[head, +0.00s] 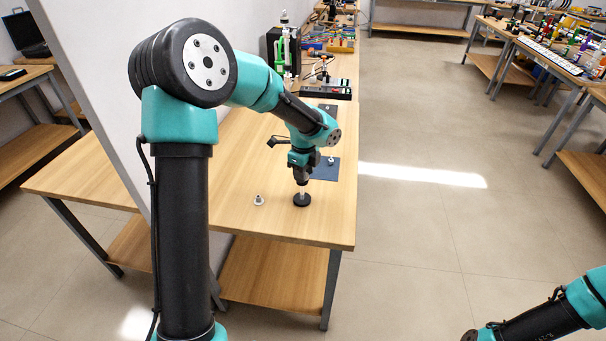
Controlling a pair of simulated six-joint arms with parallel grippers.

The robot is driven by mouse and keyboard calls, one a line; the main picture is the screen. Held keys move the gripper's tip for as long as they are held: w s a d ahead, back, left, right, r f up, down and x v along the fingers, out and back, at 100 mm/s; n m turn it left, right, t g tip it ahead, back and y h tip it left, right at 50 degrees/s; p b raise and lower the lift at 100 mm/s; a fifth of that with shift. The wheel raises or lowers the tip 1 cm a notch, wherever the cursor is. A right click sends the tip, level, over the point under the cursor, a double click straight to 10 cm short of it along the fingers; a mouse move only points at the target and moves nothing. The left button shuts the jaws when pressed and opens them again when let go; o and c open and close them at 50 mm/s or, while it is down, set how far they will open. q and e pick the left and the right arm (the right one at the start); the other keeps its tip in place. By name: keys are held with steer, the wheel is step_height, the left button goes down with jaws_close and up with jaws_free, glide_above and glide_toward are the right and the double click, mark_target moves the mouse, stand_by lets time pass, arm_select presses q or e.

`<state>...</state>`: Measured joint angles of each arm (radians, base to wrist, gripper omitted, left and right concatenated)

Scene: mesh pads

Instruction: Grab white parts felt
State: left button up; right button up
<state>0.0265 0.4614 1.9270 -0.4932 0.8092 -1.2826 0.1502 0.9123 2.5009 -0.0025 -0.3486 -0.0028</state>
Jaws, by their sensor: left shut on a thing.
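My left gripper (302,184) points down over the table and is shut on a small white part (302,190), mostly hidden by the fingers. A round black disc (302,201) is directly below it; I cannot tell whether the part touches it. A small silver-white part (258,200) stands on the bare wood to the left. A dark blue felt pad (325,172) lies behind the gripper, with another small white part (331,160) on it. A dark grey pad (328,108) lies farther back. My right arm enters at the lower right; its gripper is out of view.
The wooden table (235,190) has a white wall (95,60) along its left. A black tray (326,92) and a green-and-white device (287,52) stand farther back. The table's front and right edges are close, with open floor to the right.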

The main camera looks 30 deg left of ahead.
arm_select(q)
steer(key=shift+w+r, duration=0.1)
steer(key=shift+r, duration=1.25)
steer(key=s+d+r, duration=0.2)
steer(key=s+d, duration=0.6)
steer(key=s, duration=0.6)
steer(key=shift+d, duration=0.15)
steer(key=shift+w+r, duration=0.1)
steer(key=shift+w, duration=0.1)
